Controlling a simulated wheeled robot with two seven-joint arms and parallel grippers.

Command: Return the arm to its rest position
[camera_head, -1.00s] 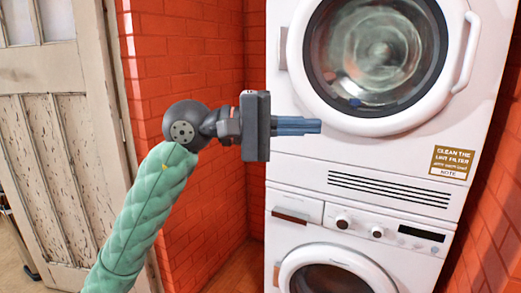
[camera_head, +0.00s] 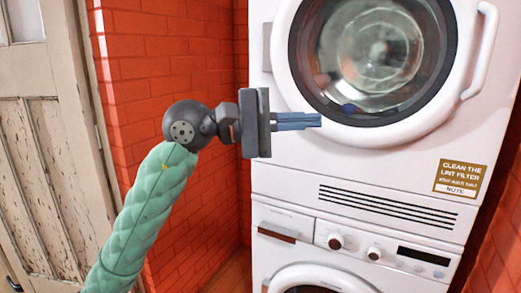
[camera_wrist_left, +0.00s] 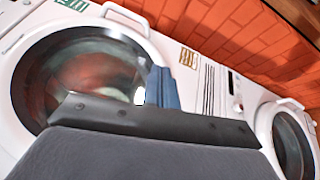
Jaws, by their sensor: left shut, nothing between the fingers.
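My left arm, in a green padded sleeve, comes in from the lower left of the head view. My left gripper (camera_head: 300,121) is shut, its blue fingers together with nothing between them. It points right, in front of the lower left of the upper machine's round door. In the left wrist view the shut blue fingers (camera_wrist_left: 162,88) stand up in front of the door's rim. Whether the fingers touch the machine I cannot tell. My right gripper is not in view.
The upper white machine (camera_head: 300,165) has its round glass door (camera_head: 375,55) shut. A lower machine (camera_head: 285,245) with knobs stands beneath it. A red brick wall (camera_head: 150,60) and a worn white door (camera_head: 45,140) are at the left.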

